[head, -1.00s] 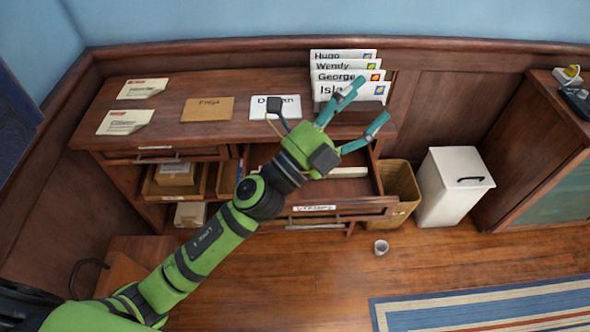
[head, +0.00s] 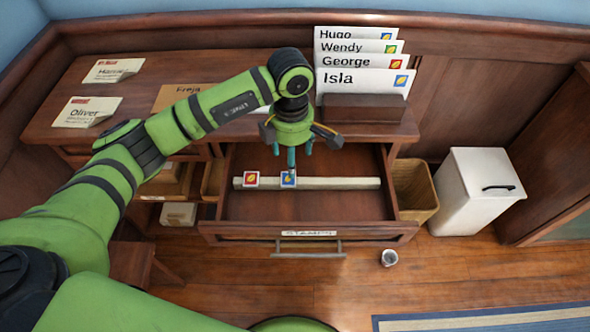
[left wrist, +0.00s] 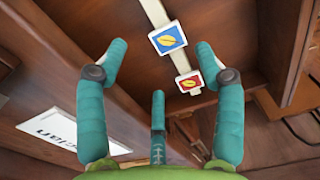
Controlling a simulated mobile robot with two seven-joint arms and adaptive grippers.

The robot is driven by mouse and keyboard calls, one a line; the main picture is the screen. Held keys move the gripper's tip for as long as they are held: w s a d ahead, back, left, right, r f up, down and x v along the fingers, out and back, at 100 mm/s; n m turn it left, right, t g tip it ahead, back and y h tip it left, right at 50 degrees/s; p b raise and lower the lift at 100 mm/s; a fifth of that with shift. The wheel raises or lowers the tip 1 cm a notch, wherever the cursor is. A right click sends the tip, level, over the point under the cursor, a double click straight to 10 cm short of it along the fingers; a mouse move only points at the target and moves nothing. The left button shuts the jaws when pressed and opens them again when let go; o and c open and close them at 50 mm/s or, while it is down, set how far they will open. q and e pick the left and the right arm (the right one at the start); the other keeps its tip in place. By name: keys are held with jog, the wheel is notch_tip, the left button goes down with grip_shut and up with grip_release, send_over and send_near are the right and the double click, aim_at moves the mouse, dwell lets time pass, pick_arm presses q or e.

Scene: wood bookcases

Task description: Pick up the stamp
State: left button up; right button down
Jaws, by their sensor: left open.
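The drawer labelled STAMPS (head: 305,207) stands open, with a pale strip (head: 345,183) across it. A blue stamp (head: 288,180) and a red stamp (head: 251,179), each with a yellow leaf shape, stand at the strip's left part. My left gripper (head: 291,160) points down over the blue stamp, fingers spread and empty. In the left wrist view the blue stamp (left wrist: 168,38) lies ahead between the open teal fingers (left wrist: 160,62); the red stamp (left wrist: 190,82) is nearer, beside the right finger. Whether any finger touches a stamp cannot be told. My right gripper is not in view.
Name envelopes stand in a wooden holder (head: 362,110) on the desk top, right behind the gripper. More envelopes lie at left, such as Oliver (head: 85,112). A wicker basket (head: 413,190) and white bin (head: 478,190) stand right of the drawer.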

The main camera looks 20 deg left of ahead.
aim_at(290, 180)
pick_arm(q)
jog(key=shift+s+a+f, duration=0.1)
jog(key=shift+s+f, duration=0.1)
jog(key=shift+s, duration=0.05)
jog(key=f, duration=0.1)
jog(key=f+p, duration=0.1)
jog(key=shift+s+f+p, duration=0.3)
jog(key=shift+s+f, duration=0.05)
jog(key=shift+s, duration=0.05)
notch_tip(290, 180, down, 3)
jog(key=shift+w+r, duration=0.15)
jog(key=shift+r, duration=0.05)
jog(key=shift+f, duration=0.55)
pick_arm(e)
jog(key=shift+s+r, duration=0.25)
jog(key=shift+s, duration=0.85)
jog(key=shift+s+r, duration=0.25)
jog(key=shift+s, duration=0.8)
pick_arm(q)
jog(key=c, duration=0.8)
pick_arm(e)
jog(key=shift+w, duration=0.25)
